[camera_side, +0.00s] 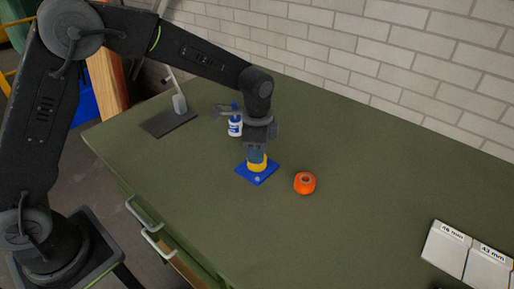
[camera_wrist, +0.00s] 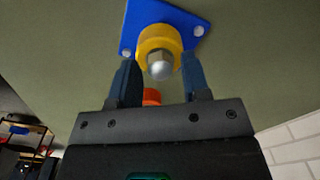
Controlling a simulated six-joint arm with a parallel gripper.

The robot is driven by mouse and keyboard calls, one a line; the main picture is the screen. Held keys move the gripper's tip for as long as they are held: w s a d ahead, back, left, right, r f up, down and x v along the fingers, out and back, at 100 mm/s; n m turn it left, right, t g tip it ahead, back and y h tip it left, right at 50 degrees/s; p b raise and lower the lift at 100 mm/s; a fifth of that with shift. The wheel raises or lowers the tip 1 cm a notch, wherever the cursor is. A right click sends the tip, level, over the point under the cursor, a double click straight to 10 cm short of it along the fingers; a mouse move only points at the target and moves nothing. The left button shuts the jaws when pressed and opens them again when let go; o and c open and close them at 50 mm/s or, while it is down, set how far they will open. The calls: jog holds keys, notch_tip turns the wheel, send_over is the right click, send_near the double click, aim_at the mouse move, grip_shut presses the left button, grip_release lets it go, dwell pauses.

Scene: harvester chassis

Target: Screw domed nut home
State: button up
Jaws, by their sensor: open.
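A silver domed nut (camera_wrist: 160,67) sits at the middle of a round yellow boss (camera_wrist: 157,40) in the wrist view. The boss stands on a blue plate (camera_wrist: 184,18), which lies on the green table; in the side view the plate (camera_side: 246,172) and boss (camera_side: 257,166) are under my gripper (camera_side: 257,152). In the wrist view my gripper (camera_wrist: 160,62) has its two dark blue fingers apart, one on each side of the nut, with visible gaps. The nut is hidden in the side view. I cannot tell how deep the nut sits.
An orange ring-shaped part (camera_side: 305,183) lies to the right of the plate. A white and blue bottle (camera_side: 235,127) stands behind my gripper, near a dark-based stand (camera_side: 169,123). Pale labelled blocks (camera_side: 446,248) are at the lower right. The table's middle right is clear; a brick wall is behind.

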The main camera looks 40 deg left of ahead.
jog(key=n, duration=0.5)
dwell(0.3)
jog(key=n, duration=0.5)
grip_shut()
jog(key=m, duration=0.4)
jog(key=shift+m, duration=0.4)
dwell(0.3)
